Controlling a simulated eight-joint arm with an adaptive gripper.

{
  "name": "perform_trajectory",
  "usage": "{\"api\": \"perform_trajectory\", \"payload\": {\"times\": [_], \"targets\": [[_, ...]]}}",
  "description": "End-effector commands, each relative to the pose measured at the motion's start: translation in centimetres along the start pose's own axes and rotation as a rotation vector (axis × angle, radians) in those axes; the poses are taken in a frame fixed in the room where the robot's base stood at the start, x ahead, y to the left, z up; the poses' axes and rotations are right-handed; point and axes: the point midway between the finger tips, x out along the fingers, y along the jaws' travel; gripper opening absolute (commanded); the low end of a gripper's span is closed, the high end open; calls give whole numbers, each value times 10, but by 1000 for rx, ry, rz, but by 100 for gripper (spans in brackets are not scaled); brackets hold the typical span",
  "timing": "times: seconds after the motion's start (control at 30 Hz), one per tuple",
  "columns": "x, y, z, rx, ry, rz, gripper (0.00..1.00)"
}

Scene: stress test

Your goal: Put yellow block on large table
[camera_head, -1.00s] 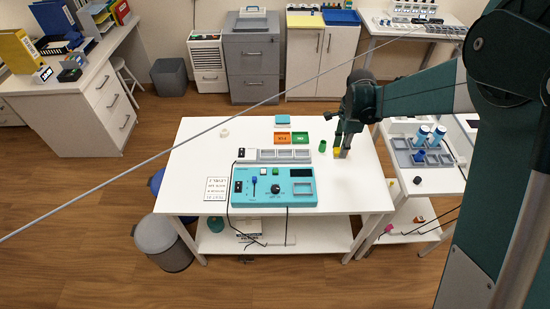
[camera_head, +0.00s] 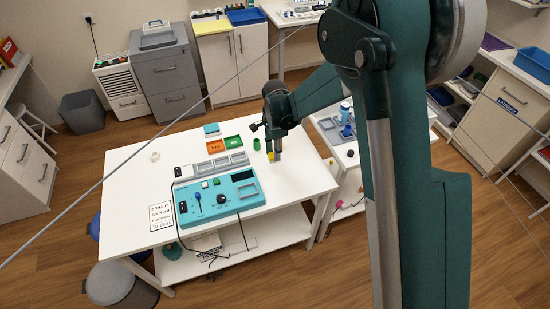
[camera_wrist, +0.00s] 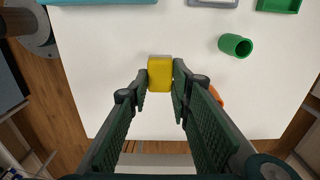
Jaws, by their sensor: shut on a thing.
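The yellow block (camera_wrist: 159,75) is between the fingertips of my gripper (camera_wrist: 160,83) in the wrist view. My gripper is shut on it, with a fingertip at each side. In the head view the block (camera_head: 271,157) shows as a small yellow patch beside my gripper (camera_head: 276,156), low over the right part of the white large table (camera_head: 292,178). The tabletop (camera_wrist: 95,75) is behind the block in the wrist view. I cannot tell whether the block touches it.
An orange thing (camera_wrist: 216,96) is partly hidden by a finger. The table's front right is clear.

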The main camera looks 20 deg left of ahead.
Motion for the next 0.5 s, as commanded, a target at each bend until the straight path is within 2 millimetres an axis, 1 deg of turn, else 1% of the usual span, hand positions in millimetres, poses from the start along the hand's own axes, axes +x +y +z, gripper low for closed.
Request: {"api": "perform_trajectory", "payload": {"times": [0.17, 0.27, 0.5], "targets": [[0, 0, 0, 0, 0, 0, 11], [5, 0, 0, 0, 0, 0, 11], [28, 0, 0, 0, 0, 0, 11]]}}
